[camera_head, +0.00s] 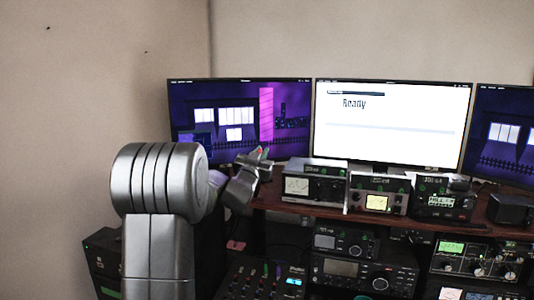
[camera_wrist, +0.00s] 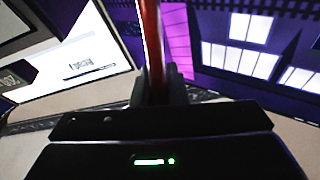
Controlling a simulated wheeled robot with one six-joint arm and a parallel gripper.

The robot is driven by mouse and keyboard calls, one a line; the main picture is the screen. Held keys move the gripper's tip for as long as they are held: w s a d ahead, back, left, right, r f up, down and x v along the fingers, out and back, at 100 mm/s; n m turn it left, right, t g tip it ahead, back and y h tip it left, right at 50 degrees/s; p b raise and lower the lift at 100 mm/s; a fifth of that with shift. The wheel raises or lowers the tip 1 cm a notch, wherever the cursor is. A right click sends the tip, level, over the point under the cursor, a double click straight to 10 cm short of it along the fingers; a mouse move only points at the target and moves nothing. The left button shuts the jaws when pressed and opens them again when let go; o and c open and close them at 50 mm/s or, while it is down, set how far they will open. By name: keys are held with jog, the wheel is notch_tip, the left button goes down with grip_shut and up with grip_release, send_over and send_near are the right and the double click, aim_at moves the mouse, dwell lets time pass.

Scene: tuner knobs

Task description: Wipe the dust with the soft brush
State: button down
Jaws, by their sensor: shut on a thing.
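My gripper (camera_head: 256,163) is in front of the lower right of the left monitor, above the left end of the brown shelf. In the wrist view my gripper (camera_wrist: 160,88) is shut on a thin red handle (camera_wrist: 152,40), which looks like that of the soft brush. The handle runs up out of the picture, so the bristles are hidden there. A small orange-red bit (camera_head: 260,150) shows at the gripper in the head view. I cannot make out dust for sure; small green marks show on several radio units.
Three monitors stand at the back: a purple one (camera_head: 240,120), a white one reading "Ready" (camera_head: 390,130) and another (camera_head: 503,140). Radio units (camera_head: 314,186) stand on the brown shelf (camera_head: 300,208). A mixer (camera_head: 262,283) and a larger radio (camera_head: 362,270) are below.

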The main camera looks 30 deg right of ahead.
jog(key=shift+w+a+p, duration=1.4)
jog(key=shift+w+a, duration=1)
jog(key=shift+w, duration=0.55)
jog(key=s+d+b, duration=0.7)
jog(key=s+d, duration=0.1)
notch_tip(320, 180, up, 6)
jog(key=p, duration=0.4)
notch_tip(320, 180, up, 3)
jog(key=p, duration=0.2)
jog(key=shift+p, duration=0.4)
dwell(0.6)
